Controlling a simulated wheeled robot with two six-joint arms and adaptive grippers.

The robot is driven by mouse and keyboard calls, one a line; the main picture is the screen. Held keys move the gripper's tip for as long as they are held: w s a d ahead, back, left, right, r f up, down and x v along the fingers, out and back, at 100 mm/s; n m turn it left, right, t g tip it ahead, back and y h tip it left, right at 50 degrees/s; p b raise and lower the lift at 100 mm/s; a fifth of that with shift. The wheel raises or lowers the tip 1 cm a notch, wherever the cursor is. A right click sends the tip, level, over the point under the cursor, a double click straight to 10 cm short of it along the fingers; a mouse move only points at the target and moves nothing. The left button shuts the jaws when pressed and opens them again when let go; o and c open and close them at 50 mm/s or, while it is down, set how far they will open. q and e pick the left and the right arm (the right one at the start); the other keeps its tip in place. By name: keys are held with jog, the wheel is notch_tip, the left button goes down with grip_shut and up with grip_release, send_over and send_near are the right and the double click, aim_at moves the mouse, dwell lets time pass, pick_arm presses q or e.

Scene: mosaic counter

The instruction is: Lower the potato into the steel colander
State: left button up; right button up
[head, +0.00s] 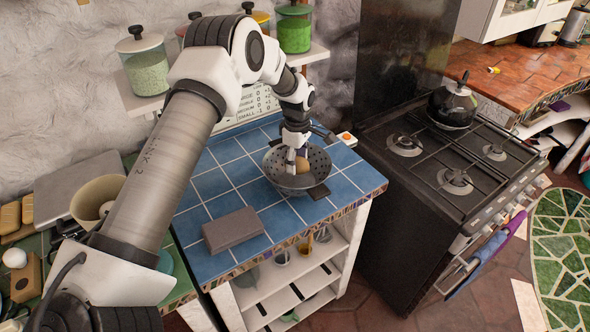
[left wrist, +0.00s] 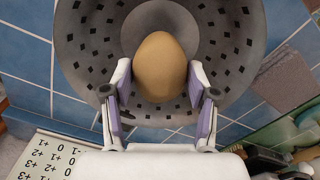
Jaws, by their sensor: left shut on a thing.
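The potato (left wrist: 160,68) is brown and egg-shaped. It also shows in the head view (head: 302,164), partly hidden by my gripper. My left gripper (head: 297,163) is shut on it, with one finger on each side of it in the left wrist view (left wrist: 161,82). The steel colander (head: 318,162) is a grey bowl with dark holes, standing upright on the blue tiled counter (head: 232,178). The potato is over the colander's bowl, within its rim as seen from above. I cannot tell whether it touches the bottom. My right gripper is not in view.
A grey-brown block (head: 233,230) lies on the counter at the front left. A black stove (head: 440,150) with a kettle (head: 453,105) stands to the right. Jars (head: 146,66) stand on a wall shelf behind. Bare tiles lie left of the colander.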

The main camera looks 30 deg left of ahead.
pick_arm(q)
jog(key=shift+f+b, duration=0.95)
jog(key=shift+f, duration=1.1)
dwell(0.7)
jog(key=o, duration=1.3)
jog(key=shift+r, duration=0.15)
